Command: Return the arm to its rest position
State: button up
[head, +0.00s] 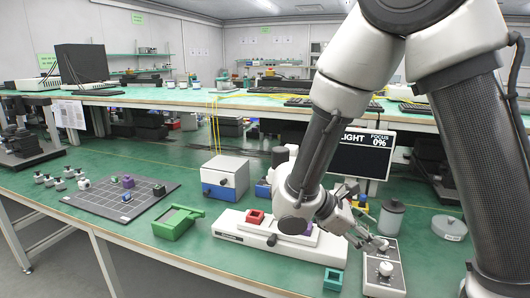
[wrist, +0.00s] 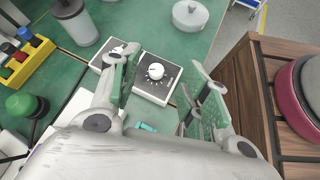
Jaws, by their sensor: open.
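My gripper (head: 368,236) is open and empty in the head view, at the end of my arm, near a small control box (head: 384,272) with a white knob. In the wrist view my gripper (wrist: 165,95) shows its two fingers spread apart, with the control box (wrist: 157,78) beyond and between them. The fingers look apart from the knob; the height above the table cannot be told exactly. My arm hides part of the white stage (head: 270,238) on the green table, which carries a red square piece (head: 255,216).
A monitor (head: 362,157) reading "LIGHT FOCUS 0%" stands behind my arm. A grey canister (head: 391,217) and a round grey lid (head: 449,228) stand to the right. A green holder (head: 178,222), a blue-and-white box (head: 225,177) and a grey mat (head: 120,199) lie left. A teal square piece (head: 333,280) lies in front.

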jog(key=s+d+r+m+t+y, duration=0.3)
jog(key=s+d+r+m+y, duration=0.7)
jog(key=r+m, duration=0.5)
jog(key=shift+s+d+r+m+y, duration=0.35)
jog(key=shift+s+d+m, duration=0.25)
jog(key=shift+s+d, duration=0.45)
jog(key=shift+a, duration=0.1)
dwell(0.3)
